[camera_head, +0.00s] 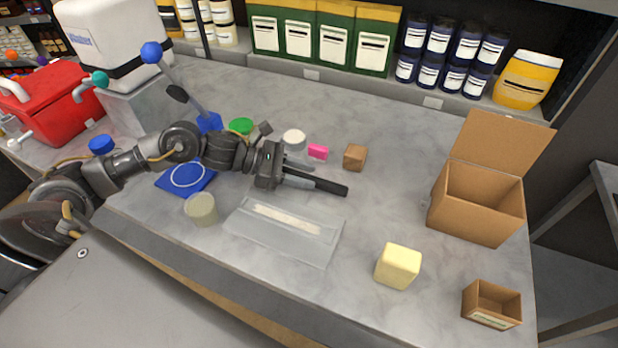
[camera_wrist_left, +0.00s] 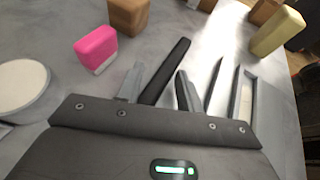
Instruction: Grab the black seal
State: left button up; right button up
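My left gripper (camera_head: 335,188) reaches in from the left over the middle of the table, its dark fingers pointing right. My right gripper is not in view.
A pink block (camera_head: 318,152), a white round lid (camera_head: 294,138) and a brown block (camera_head: 355,157) stand just beyond the gripper. A clear bag (camera_head: 270,238) lies in front. A yellow block (camera_head: 398,266) and open cardboard box (camera_head: 474,207) stand to the right.

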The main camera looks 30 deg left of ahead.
pick_arm(q)
jog(key=c, duration=0.6)
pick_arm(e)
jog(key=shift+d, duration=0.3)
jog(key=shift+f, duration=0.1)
